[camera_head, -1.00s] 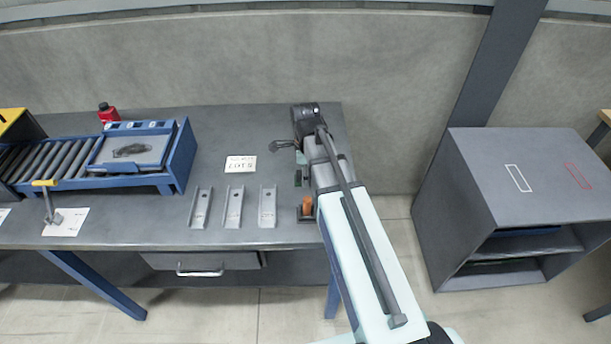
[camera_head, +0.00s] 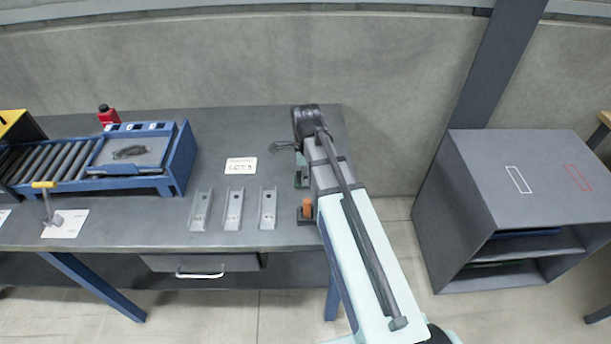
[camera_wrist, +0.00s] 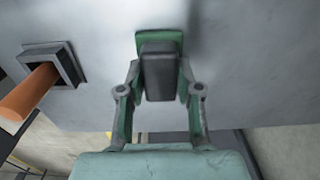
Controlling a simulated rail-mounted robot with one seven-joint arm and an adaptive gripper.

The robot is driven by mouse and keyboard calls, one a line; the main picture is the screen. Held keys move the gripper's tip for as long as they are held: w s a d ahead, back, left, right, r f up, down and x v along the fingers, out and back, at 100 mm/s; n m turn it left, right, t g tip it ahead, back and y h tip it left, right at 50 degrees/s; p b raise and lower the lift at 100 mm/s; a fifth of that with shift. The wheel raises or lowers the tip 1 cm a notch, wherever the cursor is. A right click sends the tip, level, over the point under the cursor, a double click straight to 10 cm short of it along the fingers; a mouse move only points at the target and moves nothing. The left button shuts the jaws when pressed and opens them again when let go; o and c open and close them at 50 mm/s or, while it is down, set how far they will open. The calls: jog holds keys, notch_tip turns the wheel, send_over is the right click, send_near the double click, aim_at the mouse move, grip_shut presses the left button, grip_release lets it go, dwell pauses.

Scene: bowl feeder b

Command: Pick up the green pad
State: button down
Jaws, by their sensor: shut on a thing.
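In the wrist view the green pad (camera_wrist: 158,36) shows as a green edge behind an upright dark grey block at the middle top. My gripper (camera_wrist: 160,88) has its two fingers closed on the sides of this piece. The fingers and block hide much of the pad. I cannot tell whether it touches the grey tabletop or hangs just above it. In the head view my arm covers most of the gripper, and only a little green shows left of the arm near the table's right end.
A piece with an orange handle in a dark square base (camera_wrist: 52,66) stands close by, also in the head view (camera_head: 308,207). Several metal channels (camera_head: 234,209), a label card (camera_head: 240,166) and a blue-framed conveyor (camera_head: 140,152) lie left. The table's right edge is near; a grey cabinet (camera_head: 520,175) stands beyond.

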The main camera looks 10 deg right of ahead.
notch_tip(320, 180, up, 20)
jog(key=b, duration=0.3)
jog(key=shift+f, duration=0.15)
